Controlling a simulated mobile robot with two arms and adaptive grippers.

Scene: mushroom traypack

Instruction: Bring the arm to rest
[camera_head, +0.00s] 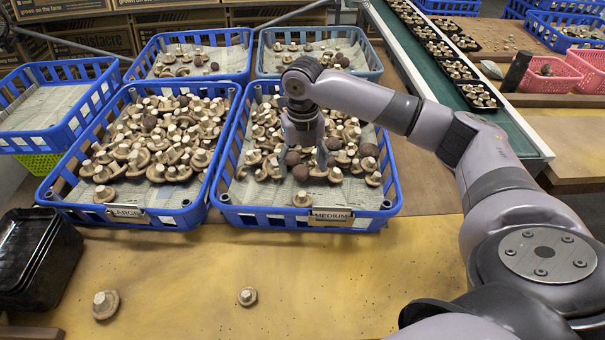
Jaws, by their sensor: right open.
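My right arm reaches in from the right, over the blue basket labelled MEDIUM (226,212). My right gripper (311,165) points down at the mushrooms (262,160) in that basket. Its fingers are partly hidden against the mushrooms, but it is open. I cannot tell whether the fingertips touch any mushroom. The blue basket labelled LARGE (48,195) stands to the left, filled with mushrooms on paper. My left gripper is not in view.
Two mushrooms (105,304) (247,296) lie on the yellow table (190,270). Black trays (38,260) are stacked at the left. More blue baskets (160,45) stand behind. A green conveyor (430,75) with packed trays (478,95) runs at the right. The front middle of the table is mostly clear.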

